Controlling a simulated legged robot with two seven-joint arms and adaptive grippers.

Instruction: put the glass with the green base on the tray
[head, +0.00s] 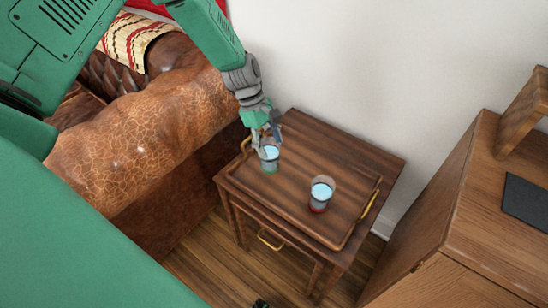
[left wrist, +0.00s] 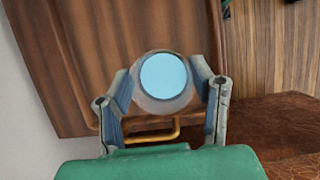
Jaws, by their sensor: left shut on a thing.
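The glass with the green base (head: 269,163) is upright at the left end of the wooden tray (head: 335,240), by the tray's left brass handle. My left gripper (head: 264,138) is shut on this glass from above and behind. In the left wrist view the glass (left wrist: 163,78) sits between the two fingers, its round pale blue top facing the camera. I cannot tell whether its base touches the tray. My right gripper cannot be made out.
A second glass with a red base (head: 320,195) stands on the tray to the right. The tray lies on a small wooden side table (head: 345,140). A brown leather sofa (head: 140,145) is close on the left, a wooden cabinet (head: 470,220) on the right, and a white wall behind.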

